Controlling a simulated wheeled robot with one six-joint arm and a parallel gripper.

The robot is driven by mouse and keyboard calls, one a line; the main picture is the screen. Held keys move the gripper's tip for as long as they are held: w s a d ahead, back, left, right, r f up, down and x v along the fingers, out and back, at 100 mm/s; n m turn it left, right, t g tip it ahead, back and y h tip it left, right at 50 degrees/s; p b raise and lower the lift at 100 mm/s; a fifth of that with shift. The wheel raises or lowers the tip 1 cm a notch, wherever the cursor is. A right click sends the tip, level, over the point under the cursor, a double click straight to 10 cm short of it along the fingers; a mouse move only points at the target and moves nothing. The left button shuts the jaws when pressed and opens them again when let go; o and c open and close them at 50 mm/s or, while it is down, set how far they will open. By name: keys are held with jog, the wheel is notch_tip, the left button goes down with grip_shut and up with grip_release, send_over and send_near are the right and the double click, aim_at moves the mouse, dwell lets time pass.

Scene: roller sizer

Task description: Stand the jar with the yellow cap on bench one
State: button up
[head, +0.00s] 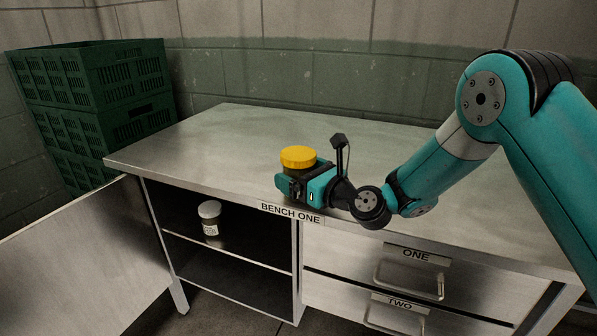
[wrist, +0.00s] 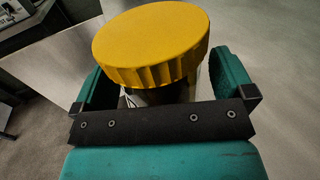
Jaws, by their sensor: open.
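The jar with the yellow cap (head: 298,156) stands upright at the front edge area of bench one (head: 220,140), above the "BENCH ONE" label. In the wrist view its yellow cap (wrist: 152,42) rises between the two fingers. My gripper (head: 290,187) is open around the jar, with a finger on either side of it. The jar's lower body and base are mostly hidden by my gripper, so contact with the bench top cannot be seen clearly.
A jar with a white cap (head: 210,217) stands on the shelf inside the open cupboard. The cupboard door (head: 75,255) is swung open at left. Drawers one (head: 410,272) and two (head: 385,312) are shut. Green crates (head: 95,100) are stacked at left. The bench top is otherwise clear.

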jog(key=shift+w+a, duration=0.3)
jog(key=c, duration=0.9)
jog(key=shift+r, duration=0.15)
jog(key=c, duration=0.3)
